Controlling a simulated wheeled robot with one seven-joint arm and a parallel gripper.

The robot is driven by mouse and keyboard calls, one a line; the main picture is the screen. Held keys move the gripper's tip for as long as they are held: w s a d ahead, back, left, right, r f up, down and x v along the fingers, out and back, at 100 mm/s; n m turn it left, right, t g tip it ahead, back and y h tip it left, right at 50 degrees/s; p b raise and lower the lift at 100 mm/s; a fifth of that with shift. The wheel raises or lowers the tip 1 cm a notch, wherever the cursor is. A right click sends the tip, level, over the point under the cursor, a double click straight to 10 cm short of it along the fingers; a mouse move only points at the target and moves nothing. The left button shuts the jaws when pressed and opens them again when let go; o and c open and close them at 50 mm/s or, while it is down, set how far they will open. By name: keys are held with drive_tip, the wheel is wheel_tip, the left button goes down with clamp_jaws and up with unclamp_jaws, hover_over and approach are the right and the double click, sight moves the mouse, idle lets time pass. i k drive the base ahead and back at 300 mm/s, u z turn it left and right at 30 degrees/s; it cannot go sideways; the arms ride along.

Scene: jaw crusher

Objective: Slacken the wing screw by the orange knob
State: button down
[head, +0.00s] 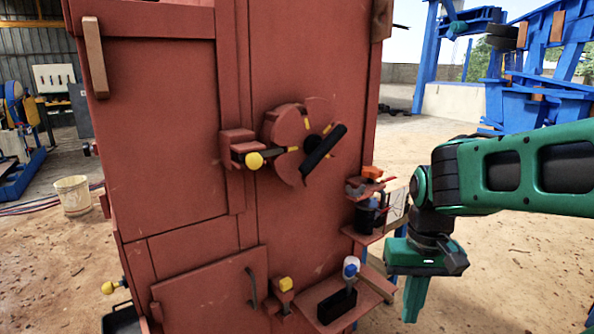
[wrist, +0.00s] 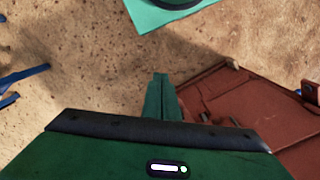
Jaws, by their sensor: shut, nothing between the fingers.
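A red machine cabinet (head: 175,130) fills the left and middle of the head view. A small orange piece (head: 371,172) sits on a bracket at its right edge; it is the only orange knob-like thing I see there. I cannot clearly make out a wing screw beside it. A black bar handle (head: 323,148) slants across a round red disc (head: 290,126) on the cabinet front. My gripper (head: 413,305) hangs fingers down, to the right of the cabinet and apart from it. Its green fingers also show in the wrist view (wrist: 162,97), shut and empty.
Yellow knobs stick out beside the disc (head: 254,160), low on the front (head: 285,283) and at lower left (head: 108,288). A red shelf (head: 375,282) with a black tray (head: 337,306) juts out low between cabinet and gripper. Sandy ground (head: 510,270) at right is open.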

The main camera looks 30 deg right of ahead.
sight(354, 192)
drive_tip(key=z, duration=0.4)
drive_tip(key=i, duration=0.9)
drive_tip(key=z, duration=0.5)
